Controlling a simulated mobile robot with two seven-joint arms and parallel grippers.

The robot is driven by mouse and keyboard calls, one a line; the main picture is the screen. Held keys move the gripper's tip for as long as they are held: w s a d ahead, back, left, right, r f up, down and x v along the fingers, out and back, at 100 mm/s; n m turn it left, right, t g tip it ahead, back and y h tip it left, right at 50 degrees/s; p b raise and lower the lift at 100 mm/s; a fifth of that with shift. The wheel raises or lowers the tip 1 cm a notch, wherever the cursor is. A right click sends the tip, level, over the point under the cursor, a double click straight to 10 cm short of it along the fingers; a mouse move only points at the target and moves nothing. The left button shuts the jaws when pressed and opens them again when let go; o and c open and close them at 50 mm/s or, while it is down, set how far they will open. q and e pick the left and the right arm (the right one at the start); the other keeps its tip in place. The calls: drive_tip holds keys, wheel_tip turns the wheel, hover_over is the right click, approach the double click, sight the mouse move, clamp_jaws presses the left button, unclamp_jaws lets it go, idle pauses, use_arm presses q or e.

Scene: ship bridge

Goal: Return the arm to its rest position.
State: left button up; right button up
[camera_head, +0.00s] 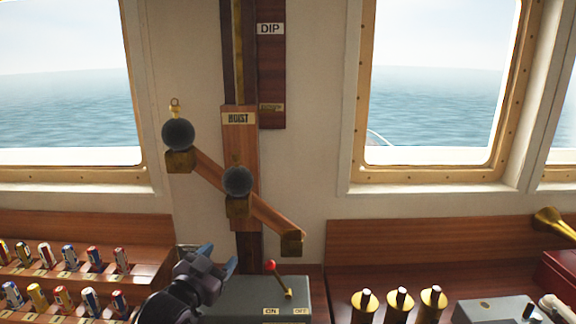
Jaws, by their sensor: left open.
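My left arm comes in from the bottom, left of centre. Its dark gripper with blue fingertips (217,258) is open, with nothing visible between the fingers. It is in front of the lower wall, at the left end of a grey switch box (250,297). A lever with a red knob (270,266) stands on this box, leaning left, to the right of my gripper and apart from it. The box carries ON and OFF labels. I cannot tell whether the gripper touches the box. My right gripper is not in view.
A tilted wooden arm (208,172) with two dark balls (178,134) (237,181) hangs on the HOIST board (239,150) above. Racks of coloured cylinders (69,256) stand at left. Several brass-based pegs (399,303) stand at right. A brass horn (553,222) lies at far right.

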use_arm(q)
drive_tip(key=s+a+f+n+g+y, duration=0.1)
drive_tip(key=s+a+f+n+y, duration=0.1)
drive_tip(key=s+a+f, duration=0.2)
drive_tip(key=s+a+f+n+y, duration=0.2)
drive_tip(key=s+a+f, duration=0.3)
drive_tip(key=s+f, duration=0.5)
wheel_tip(320, 180, down, 4)
drive_tip(key=shift+s+r+g+y, duration=0.25)
drive_tip(key=shift+s+g+y, duration=0.15)
drive_tip(key=shift+y, duration=0.1)
drive_tip(key=s+a+f+g, duration=0.1)
drive_tip(key=s+f, duration=0.2)
drive_tip(key=s, duration=0.2)
drive_tip(key=s+a+f+n+g+y, duration=0.1)
drive_tip(key=s+f, duration=0.3)
drive_tip(key=s, duration=0.1)
drive_tip(key=s+a+f+n+g, duration=0.1)
drive_tip(key=s+f, duration=0.3)
drive_tip(key=s, duration=0.1)
drive_tip(key=shift+a+g+y+b, duration=0.25)
drive_tip(key=shift+g+y+b, duration=0.05)
drive_tip(key=shift+y+b, duration=0.1)
drive_tip(key=shift+c, duration=0.2)
